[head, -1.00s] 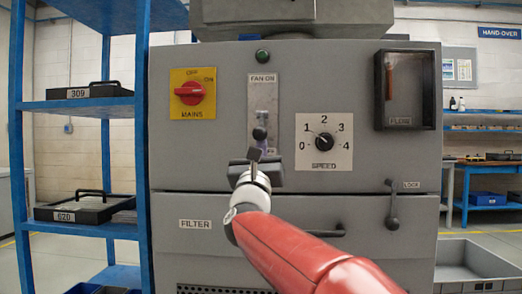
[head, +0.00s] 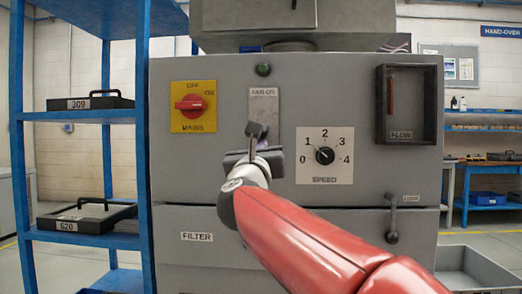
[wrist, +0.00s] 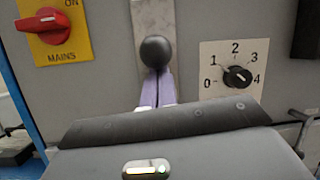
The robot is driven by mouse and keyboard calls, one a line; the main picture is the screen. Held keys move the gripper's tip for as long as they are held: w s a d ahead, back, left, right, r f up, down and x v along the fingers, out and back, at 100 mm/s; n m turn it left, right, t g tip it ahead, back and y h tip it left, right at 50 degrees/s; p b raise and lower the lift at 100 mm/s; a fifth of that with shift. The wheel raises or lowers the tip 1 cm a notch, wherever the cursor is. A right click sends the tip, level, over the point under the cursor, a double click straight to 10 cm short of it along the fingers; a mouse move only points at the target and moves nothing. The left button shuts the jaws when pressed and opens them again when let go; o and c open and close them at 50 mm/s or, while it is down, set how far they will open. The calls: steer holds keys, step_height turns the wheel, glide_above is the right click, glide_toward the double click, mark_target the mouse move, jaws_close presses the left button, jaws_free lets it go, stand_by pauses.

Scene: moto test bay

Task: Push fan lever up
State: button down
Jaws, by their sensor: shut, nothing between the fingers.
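The fan lever shows in the wrist view as a black ball knob (wrist: 156,51) in front of a pale upright plate (wrist: 153,15). My gripper (wrist: 156,75) is shut and empty, its purple fingers directly below the knob. The tips appear to meet the knob's underside, but I cannot tell whether they touch. In the head view, my gripper (head: 255,140) is in front of the lower part of the FAN ON plate (head: 263,103). It hides the knob there.
The red MAINS switch (head: 191,105) is left of the plate. The SPEED dial (head: 325,155) is close on the right, with the FLOW window (head: 407,105) beyond. A LOCK lever (head: 392,220) hangs lower right. Blue shelving (head: 80,115) stands at the left.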

steer(key=r, duration=0.2)
steer(key=s+r, duration=0.1)
steer(key=r, duration=0.1)
steer(key=shift+p, duration=0.3)
steer(key=shift+w+r+p, duration=0.1)
steer(key=shift+r+p, duration=0.45)
steer(key=shift+r, duration=0.75)
steer(key=shift+w+r+p, duration=0.15)
steer(key=shift+r+p, duration=0.15)
steer(key=shift+r, duration=0.45)
steer(key=shift+f, duration=0.1)
steer(key=f+b, duration=0.4)
steer(key=f, duration=0.1)
steer(key=shift+w+d+f+b, duration=0.15)
steer(key=shift+w+f+b, duration=0.05)
steer(key=shift+f+b, duration=0.1)
steer(key=s+r, duration=0.3)
steer(key=s, duration=0.5)
steer(key=shift+s+a+r+p, duration=0.35)
steer(key=shift+r+p, duration=0.05)
